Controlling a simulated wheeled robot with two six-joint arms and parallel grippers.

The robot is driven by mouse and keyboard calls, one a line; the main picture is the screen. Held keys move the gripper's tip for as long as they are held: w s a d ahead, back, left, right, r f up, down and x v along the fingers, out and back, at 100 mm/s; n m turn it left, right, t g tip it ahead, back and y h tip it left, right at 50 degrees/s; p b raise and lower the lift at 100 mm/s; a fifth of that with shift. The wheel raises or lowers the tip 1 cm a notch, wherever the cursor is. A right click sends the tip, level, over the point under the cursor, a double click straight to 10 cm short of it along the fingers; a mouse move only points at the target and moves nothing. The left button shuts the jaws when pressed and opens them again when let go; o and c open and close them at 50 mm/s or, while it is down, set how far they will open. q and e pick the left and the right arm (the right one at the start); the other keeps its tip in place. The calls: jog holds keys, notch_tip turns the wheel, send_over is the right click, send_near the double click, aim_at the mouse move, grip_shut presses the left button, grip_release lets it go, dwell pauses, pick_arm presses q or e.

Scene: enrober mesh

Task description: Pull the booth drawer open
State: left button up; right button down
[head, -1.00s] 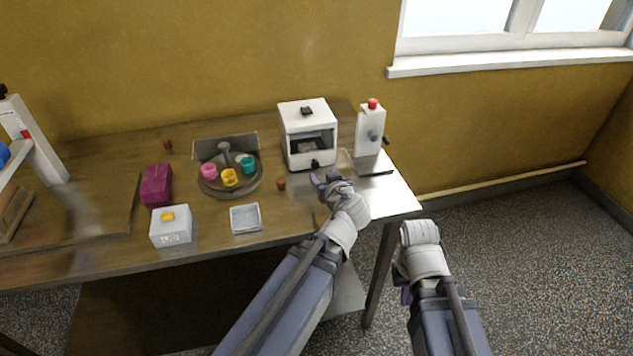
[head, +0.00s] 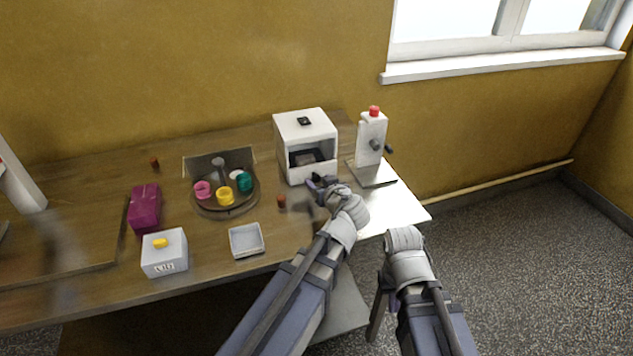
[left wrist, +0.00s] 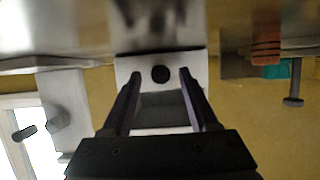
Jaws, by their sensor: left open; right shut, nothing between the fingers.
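The booth (head: 306,133) is a white box with a dark open front, standing at the back right of the table. My left gripper (head: 318,183) is at its lower front and hides the drawer there. In the left wrist view, the white drawer front (left wrist: 126,70) carries a round black knob (left wrist: 160,74). The open fingers of my left gripper (left wrist: 160,80) lie on either side of the knob in the picture; I see no contact. The drawer looks closed, though this is partly hidden. My right gripper (head: 386,281) is mostly hidden behind its wrist, off the table's front edge.
A white dispenser (head: 371,140) with a red cap stands right of the booth. A round tray (head: 226,212) with coloured cups, a small brown piece (head: 281,202), a square dish (head: 246,240), a white box (head: 165,254) and a magenta box (head: 145,208) lie to the left.

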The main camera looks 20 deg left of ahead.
pick_arm(q)
jog(key=shift+a, duration=0.1)
grip_shut()
dwell(1.2)
